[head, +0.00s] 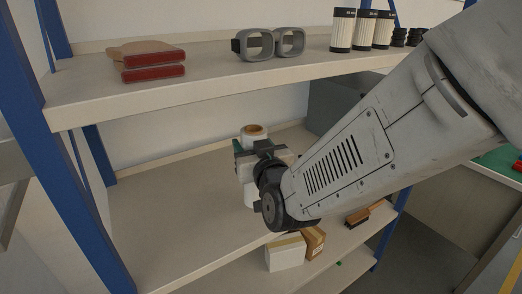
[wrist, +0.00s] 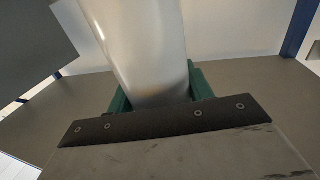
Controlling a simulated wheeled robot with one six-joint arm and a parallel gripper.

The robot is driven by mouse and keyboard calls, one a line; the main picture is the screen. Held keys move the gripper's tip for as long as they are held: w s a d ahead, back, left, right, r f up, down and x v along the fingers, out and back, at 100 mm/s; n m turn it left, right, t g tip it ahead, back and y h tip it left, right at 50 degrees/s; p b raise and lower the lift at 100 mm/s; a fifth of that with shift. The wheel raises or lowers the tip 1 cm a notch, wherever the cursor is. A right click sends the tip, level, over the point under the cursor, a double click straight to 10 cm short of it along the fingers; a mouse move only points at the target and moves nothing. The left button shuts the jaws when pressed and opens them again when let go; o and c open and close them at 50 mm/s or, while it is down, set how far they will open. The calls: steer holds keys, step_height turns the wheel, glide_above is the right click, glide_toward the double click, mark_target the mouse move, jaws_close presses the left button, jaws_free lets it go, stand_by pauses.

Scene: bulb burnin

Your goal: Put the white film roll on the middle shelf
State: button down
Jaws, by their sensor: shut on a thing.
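The white film roll (head: 254,132) is upright in the head view, with a brown core ring at its top. My gripper (head: 259,156) is shut on it, and the gripper hides part of the roll's middle. The roll is over the middle shelf (head: 160,215); I cannot tell whether its lower end touches the shelf. In the wrist view the white roll (wrist: 145,45) fills the upper middle, between green finger pads (wrist: 200,85).
The upper shelf (head: 200,90) holds red-brown items (head: 153,62), grey goggles (head: 270,43) and several white cylinders (head: 343,30). The lower shelf holds boxes (head: 285,252) and a brush (head: 364,212). Blue posts (head: 70,190) frame the rack. The middle shelf is bare to the left of the roll.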

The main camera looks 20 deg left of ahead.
steer(key=shift+w+a+f, duration=0.2)
steer(key=shift+w+f, duration=0.35)
steer(key=shift+f, duration=0.35)
steer(key=shift+w+a+f, duration=0.2)
steer(key=shift+w+f, duration=0.35)
steer(key=shift+f, duration=0.55)
steer(key=c, duration=0.6)
jaws_free()
steer(key=shift+r, duration=0.15)
steer(key=v, duration=1.2)
